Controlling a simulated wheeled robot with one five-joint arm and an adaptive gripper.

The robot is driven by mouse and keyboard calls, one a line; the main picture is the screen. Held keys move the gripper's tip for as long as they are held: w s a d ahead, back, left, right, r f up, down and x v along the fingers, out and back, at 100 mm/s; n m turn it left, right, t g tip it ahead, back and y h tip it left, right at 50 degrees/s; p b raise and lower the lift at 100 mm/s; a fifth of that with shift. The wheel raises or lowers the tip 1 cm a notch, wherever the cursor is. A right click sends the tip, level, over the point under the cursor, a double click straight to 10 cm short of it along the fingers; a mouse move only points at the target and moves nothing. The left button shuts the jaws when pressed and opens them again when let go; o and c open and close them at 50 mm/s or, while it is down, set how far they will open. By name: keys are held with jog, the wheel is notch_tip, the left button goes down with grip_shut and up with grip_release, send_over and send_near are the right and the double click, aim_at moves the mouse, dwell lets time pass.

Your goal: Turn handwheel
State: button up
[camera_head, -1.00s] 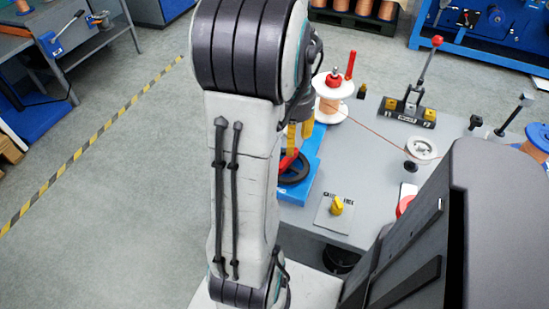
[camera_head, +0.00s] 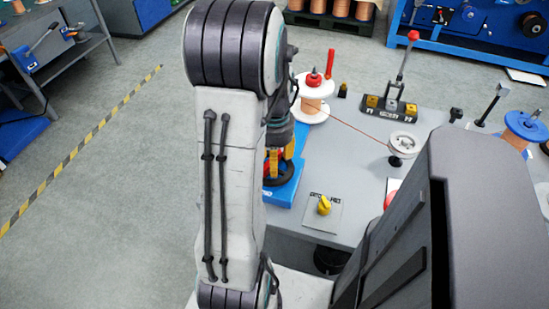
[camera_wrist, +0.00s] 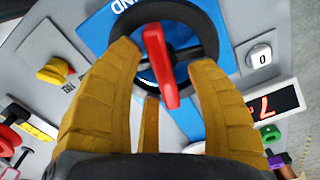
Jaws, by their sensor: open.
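The handwheel is a black ring with a red bar across its hub (camera_wrist: 212,36), mounted on a blue base (camera_wrist: 95,32). In the wrist view it lies just ahead of my gripper (camera_wrist: 163,60). The yellow fingers are open, one on each side of the red bar, with a third finger below it. The fingertips overlap the ring in the picture; contact cannot be told. In the head view my arm hides much of the wheel, and my gripper (camera_head: 282,160) points down over the blue base.
A yellow selector knob (camera_head: 323,205) sits on the grey bench, with a copper spool (camera_head: 312,97) behind. A lever with a red knob (camera_head: 413,37) stands farther back. The wrist view shows a white button marked 0 (camera_wrist: 262,58) and a red-digit display (camera_wrist: 272,106).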

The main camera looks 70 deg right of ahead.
grip_shut()
dwell(0.4)
jog(key=shift+m, duration=0.9)
grip_release()
